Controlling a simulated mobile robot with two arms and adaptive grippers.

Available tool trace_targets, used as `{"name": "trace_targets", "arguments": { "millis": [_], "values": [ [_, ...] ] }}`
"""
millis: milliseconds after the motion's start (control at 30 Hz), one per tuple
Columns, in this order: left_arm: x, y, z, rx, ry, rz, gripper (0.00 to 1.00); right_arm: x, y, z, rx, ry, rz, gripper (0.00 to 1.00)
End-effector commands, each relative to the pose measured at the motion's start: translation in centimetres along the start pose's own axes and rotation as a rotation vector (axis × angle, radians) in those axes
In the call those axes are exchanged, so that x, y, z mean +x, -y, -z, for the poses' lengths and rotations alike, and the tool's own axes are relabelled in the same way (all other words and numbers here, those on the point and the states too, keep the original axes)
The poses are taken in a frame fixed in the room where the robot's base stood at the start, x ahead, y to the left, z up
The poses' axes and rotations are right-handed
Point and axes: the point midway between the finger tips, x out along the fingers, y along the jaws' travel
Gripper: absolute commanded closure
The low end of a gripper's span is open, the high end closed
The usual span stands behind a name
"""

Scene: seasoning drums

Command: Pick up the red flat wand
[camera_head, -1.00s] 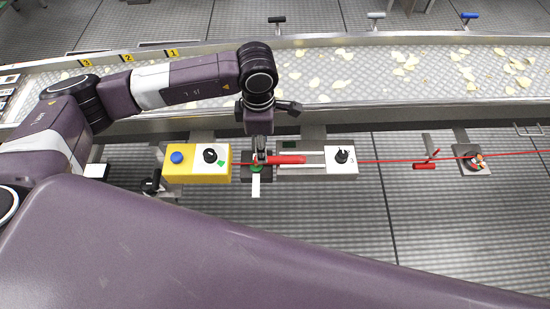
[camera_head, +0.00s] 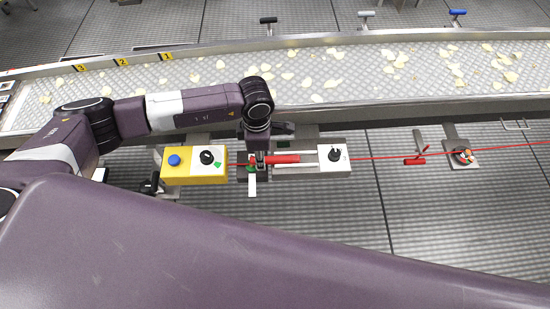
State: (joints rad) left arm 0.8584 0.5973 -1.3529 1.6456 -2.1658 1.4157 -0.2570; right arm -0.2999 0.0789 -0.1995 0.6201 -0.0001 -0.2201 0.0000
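A red bar (camera_head: 283,159), which may be the red flat wand, lies level in front of the conveyor, between a yellow control box and a white switch box. My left gripper (camera_head: 256,163) points down at the bar's left end, beside a green spot and above a white strip (camera_head: 252,185). The fingers are small and dark here, so I cannot tell whether they touch or hold the bar. A smaller red handle (camera_head: 414,161) sits further right on a bracket. My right gripper is not in view.
The yellow box (camera_head: 194,166) with a blue button is close left of my gripper. The white switch box (camera_head: 334,157) is at right. A red cord (camera_head: 390,155) runs rightward from it. The conveyor (camera_head: 320,75) with chips lies behind. Floor at front right is clear.

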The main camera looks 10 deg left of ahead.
Motion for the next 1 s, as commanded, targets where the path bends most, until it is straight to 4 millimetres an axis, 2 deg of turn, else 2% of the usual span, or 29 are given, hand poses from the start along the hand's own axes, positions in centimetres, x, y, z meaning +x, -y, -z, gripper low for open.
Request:
{"name": "trace_targets", "arguments": {
  "millis": [33, 233, 667, 867, 1000],
  "values": [
    [0.0, 0.0, 0.0, 0.000, 0.000, 0.000, 0.80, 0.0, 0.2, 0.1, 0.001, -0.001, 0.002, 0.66],
    [0.0, 0.0, 0.0, -0.001, 0.000, 0.000, 1.00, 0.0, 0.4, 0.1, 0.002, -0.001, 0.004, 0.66],
    [-0.7, 0.0, 0.0, -0.001, 0.001, 0.000, 1.00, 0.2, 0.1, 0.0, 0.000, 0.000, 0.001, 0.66],
    [-3.4, -0.1, -0.1, 0.001, 0.003, -0.004, 1.00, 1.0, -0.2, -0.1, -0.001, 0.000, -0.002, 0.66],
    [-7.0, -0.2, -0.1, 0.001, 0.005, -0.006, 1.00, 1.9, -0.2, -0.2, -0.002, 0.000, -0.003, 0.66]
  ]
}}
